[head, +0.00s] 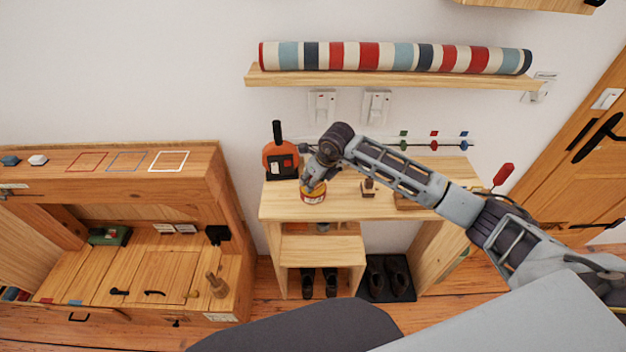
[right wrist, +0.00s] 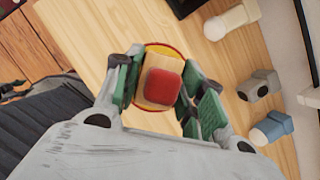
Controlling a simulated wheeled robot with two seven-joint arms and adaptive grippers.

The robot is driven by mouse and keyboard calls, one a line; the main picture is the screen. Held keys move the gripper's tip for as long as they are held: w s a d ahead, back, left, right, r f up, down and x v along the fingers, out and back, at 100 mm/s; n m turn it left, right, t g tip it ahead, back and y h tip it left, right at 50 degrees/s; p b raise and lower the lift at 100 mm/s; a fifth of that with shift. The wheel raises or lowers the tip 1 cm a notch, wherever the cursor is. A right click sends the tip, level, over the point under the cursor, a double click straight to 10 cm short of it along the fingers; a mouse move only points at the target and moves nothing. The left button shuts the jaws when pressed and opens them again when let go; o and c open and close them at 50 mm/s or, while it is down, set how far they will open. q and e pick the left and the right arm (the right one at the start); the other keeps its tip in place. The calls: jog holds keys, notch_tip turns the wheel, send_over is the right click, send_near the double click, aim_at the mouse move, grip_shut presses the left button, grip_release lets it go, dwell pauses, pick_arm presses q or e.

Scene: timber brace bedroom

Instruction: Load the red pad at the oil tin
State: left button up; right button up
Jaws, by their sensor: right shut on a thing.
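My right gripper (head: 314,182) is over the oil tin (head: 313,196), a round red and yellow tin on the wooden bench. In the right wrist view my right gripper (right wrist: 165,92) is shut on a pale wooden block with a rounded red top, the red pad (right wrist: 165,84). The yellow rim of the oil tin (right wrist: 165,48) shows around and behind the block. The block's underside is hidden, so I cannot tell whether it touches the tin's contents. My left gripper is not in view.
An orange round object (head: 280,158) with a black handle stands left of the tin. A small wooden piece (head: 368,188) stands to the right on the bench top (head: 285,207). White (right wrist: 232,20), grey (right wrist: 258,86) and blue (right wrist: 271,128) pieces are nearby in the right wrist view.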

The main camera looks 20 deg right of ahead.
jog(key=shift+s+f, duration=0.1)
dwell(0.3)
jog(key=shift+r+p, duration=1.55)
jog(key=shift+r, duration=2)
